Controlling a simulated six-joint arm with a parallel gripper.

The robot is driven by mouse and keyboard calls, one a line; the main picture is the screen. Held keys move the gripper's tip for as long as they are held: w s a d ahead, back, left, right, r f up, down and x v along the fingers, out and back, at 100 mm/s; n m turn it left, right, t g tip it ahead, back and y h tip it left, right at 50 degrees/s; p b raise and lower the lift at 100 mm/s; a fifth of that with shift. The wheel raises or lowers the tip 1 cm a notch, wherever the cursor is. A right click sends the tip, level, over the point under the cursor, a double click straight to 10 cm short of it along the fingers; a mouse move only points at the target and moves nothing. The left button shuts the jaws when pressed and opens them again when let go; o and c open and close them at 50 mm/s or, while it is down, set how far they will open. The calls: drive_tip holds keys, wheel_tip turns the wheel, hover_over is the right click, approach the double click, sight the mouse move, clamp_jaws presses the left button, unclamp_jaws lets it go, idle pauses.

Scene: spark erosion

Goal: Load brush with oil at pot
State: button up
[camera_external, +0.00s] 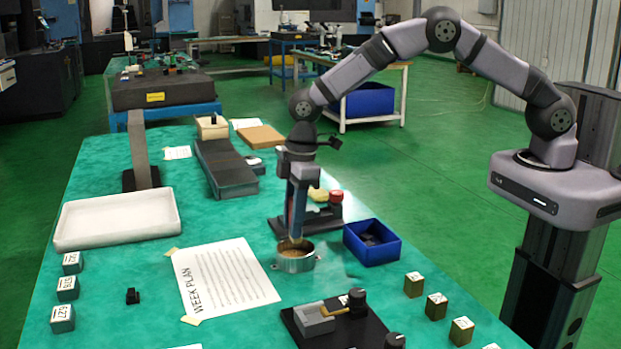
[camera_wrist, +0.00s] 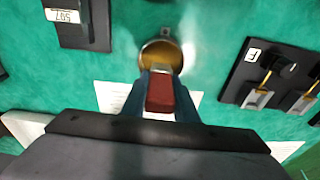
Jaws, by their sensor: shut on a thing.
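The oil pot (camera_external: 296,263) is a round metal pot with brownish-gold content, standing on the green table. In the wrist view the pot (camera_wrist: 161,43) shows ahead of the fingertips, with golden oil inside. My gripper (camera_external: 296,225) points straight down over the pot. It is shut on the brush, whose red-brown handle (camera_wrist: 160,93) shows between the blue-grey fingers in the wrist view. The pale tip of the brush (camera_external: 294,244) is at the pot's mouth. I cannot tell whether the bristles touch the oil; the fingers hide most of the brush.
A blue bin (camera_external: 371,245) stands close right of the pot. A dark fixture with a red knob (camera_external: 335,197) is behind it. A dark board with a vise-like block (camera_external: 313,320) is in front. The week plan sheet (camera_external: 222,278) lies flat at left, beyond it a white tray (camera_external: 118,222).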

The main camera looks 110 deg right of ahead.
drive_tip(key=shift+f+b, duration=1.05)
drive_tip(key=shift+f, duration=0.85)
drive_tip(key=shift+f+b, duration=0.35)
drive_tip(key=shift+f, duration=0.25)
idle(1.0)
drive_tip(key=shift+r, duration=0.15)
drive_tip(key=shift+r+p, duration=2.4)
drive_tip(key=shift+r, duration=1)
drive_tip(key=s+a+r, duration=0.1)
drive_tip(key=s+a, duration=0.5)
drive_tip(key=a, duration=0.5)
drive_tip(key=s+a+r, duration=0.2)
drive_tip(key=s+a, duration=0.5)
drive_tip(key=a, duration=0.4)
drive_tip(key=shift+r, duration=0.3)
